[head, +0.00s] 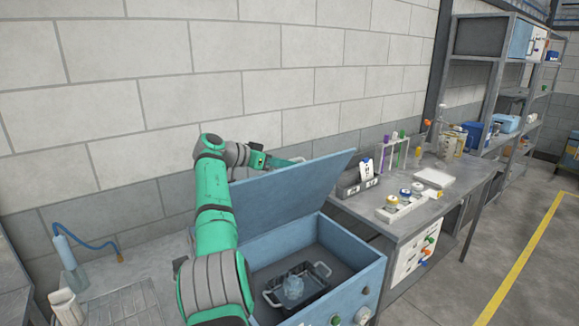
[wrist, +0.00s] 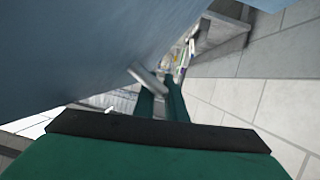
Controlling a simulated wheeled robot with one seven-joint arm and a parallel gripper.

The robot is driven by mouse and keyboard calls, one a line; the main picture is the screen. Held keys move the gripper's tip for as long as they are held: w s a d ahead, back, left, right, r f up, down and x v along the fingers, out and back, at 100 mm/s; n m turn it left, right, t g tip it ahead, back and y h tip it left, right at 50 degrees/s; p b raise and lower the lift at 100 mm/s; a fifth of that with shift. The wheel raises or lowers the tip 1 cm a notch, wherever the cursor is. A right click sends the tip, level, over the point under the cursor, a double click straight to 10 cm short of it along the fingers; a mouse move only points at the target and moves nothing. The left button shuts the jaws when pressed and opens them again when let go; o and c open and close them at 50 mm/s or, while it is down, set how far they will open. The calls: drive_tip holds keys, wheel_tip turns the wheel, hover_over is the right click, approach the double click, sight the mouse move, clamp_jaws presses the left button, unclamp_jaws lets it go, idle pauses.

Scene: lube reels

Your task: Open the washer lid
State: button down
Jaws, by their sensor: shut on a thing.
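The washer (head: 338,258) is a blue box, and its blue lid (head: 290,195) stands raised and tilted back toward the wall. The washer's inside is in view. A dark basket (head: 318,290) with light handles sits inside, holding a pale bluish piece (head: 293,287). My gripper (head: 288,162) is at the upper edge of the lid, partly hidden behind it in the head view. In the wrist view my gripper (wrist: 163,98) is shut on a light grey bar, the lid handle (wrist: 146,80), beside the lid's blue face (wrist: 100,50).
A grey workbench (head: 440,206) right of the washer carries a tube rack (head: 395,152), a dark bin (head: 350,182) and a white tray with jars (head: 402,210). A block wall (head: 280,80) stands close behind the lid and my arm. Open floor lies at the right.

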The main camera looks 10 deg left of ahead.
drive_tip(key=shift+w+a+f, duration=0.1)
drive_tip(key=shift+a+f, duration=0.05)
drive_tip(key=shift+a, duration=0.25)
drive_tip(key=c, duration=2.1)
unclamp_jaws()
drive_tip(key=shift+d+r, duration=0.2)
drive_tip(key=shift+d, duration=0.05)
drive_tip(key=v, duration=1)
drive_tip(key=shift+a+r, duration=0.15)
drive_tip(key=shift+a, duration=0.1)
